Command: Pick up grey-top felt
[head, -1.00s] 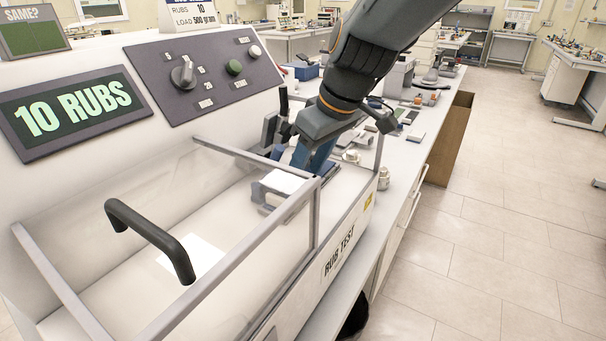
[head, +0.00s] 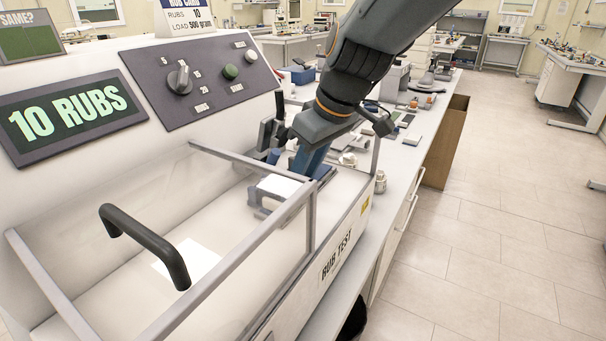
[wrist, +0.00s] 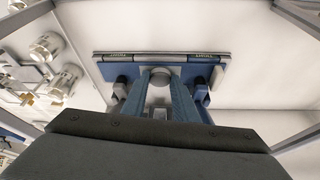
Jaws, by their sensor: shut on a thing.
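My gripper (wrist: 160,80) reaches down into the rub test box at its far end, with its blue fingers close together. In the wrist view a small round grey piece (wrist: 160,72) sits between the fingertips, and the fingers are shut on it; it looks like the grey-top felt. It is at the middle of a blue and grey holder (wrist: 210,72) with dark strips along its far edge. In the head view the fingers (head: 312,160) stand just behind a white-topped block (head: 281,186). The felt's lower part is hidden.
Clear walls with a grey frame (head: 310,215) and a black handle (head: 145,243) surround the box. A white patch (head: 188,258) lies on its floor. The panel screen (head: 75,110) reads 10 RUBS. Metal weights (wrist: 62,80) stand outside the box.

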